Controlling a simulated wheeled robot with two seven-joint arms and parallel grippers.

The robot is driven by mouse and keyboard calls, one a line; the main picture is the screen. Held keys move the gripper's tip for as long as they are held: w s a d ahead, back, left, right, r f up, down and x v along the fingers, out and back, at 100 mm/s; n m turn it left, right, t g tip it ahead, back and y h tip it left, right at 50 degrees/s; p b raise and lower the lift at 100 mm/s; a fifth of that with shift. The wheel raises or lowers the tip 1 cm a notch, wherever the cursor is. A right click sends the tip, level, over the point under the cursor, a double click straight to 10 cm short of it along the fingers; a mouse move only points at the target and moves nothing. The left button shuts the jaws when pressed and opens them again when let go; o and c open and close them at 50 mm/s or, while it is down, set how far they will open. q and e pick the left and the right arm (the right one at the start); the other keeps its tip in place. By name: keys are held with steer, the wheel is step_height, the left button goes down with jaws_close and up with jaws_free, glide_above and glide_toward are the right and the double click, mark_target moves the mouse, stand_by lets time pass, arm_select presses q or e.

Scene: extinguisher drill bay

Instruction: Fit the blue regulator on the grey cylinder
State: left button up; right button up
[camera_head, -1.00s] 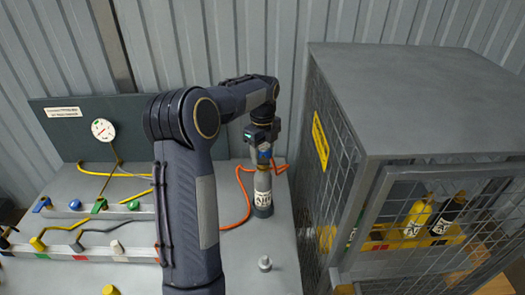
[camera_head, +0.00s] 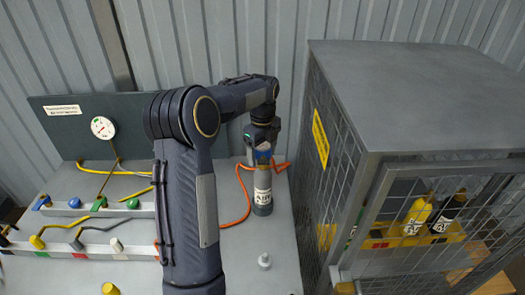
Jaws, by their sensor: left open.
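The grey cylinder (camera_head: 262,204) stands upright on the bench with a white label on its side. The blue regulator (camera_head: 264,157) shows as a small blue part at the top of the cylinder, partly hidden by my left gripper. Whether it is fully seated I cannot tell. My left gripper (camera_head: 261,153) points down over the cylinder's top, around or just above the blue part, with its jaws open. My right gripper is not in view.
An orange hose (camera_head: 237,220) curves behind and left of the cylinder. A small pale fitting (camera_head: 264,261) stands in front. Racks with coloured hose ends (camera_head: 120,212) and a gauge (camera_head: 102,127) are left. A mesh cage (camera_head: 345,200) holding yellow and black cylinders stands right.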

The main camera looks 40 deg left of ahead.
arm_select(q)
step_height(320, 180, up, 7)
steer(key=shift+r+b, duration=0.1)
steer(key=shift+b, duration=0.25)
steer(key=shift+s+r, duration=0.1)
steer(key=shift+r, duration=0.25)
steer(key=s+d+r+n+t+h, duration=0.2)
steer(key=s+d+r+n+t, duration=0.1)
steer(key=s+d+n, duration=0.9)
steer(key=s+d+f+n+t+h, duration=0.1)
steer(key=s+d+f+n, duration=0.3)
steer(key=s, duration=0.3)
steer(key=s+d+f+n+t, duration=0.1)
steer(key=s+d+f+n, duration=0.2)
steer(key=s+d, duration=0.3)
steer(key=shift+s+f+n+t+h, duration=0.3)
steer(key=shift+s+f+n+h, duration=0.1)
steer(key=shift+s+n, duration=0.55)
